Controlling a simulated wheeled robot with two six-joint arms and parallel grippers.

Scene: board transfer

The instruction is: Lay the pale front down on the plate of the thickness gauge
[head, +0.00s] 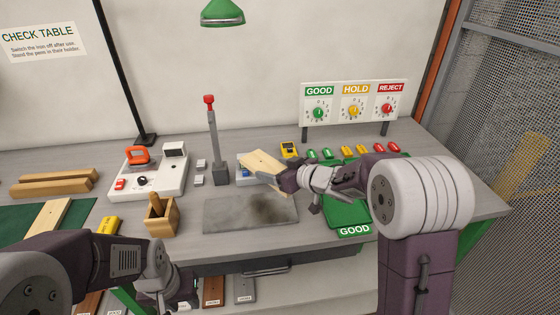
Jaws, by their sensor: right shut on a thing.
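My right gripper (283,181) is shut on the pale front (262,162), a light wooden board, and holds its near right end. The board slants up and to the left over a low light-grey device (243,174) with a blue part, and hides much of it. This device may be the thickness gauge; I cannot tell for sure, nor whether the board touches it. A grey post with a red top (212,135) stands just left of it. My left gripper (178,289) hangs low at the table's front edge, and its jaws cannot be made out.
A grey slab (225,213) with a dark smudge lies in front. A wooden holder (162,217) and a white soldering station (145,184) stand left. A green GOOD tray (352,219) is right, partly behind my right arm. Another pale board (48,220) lies on a green mat.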

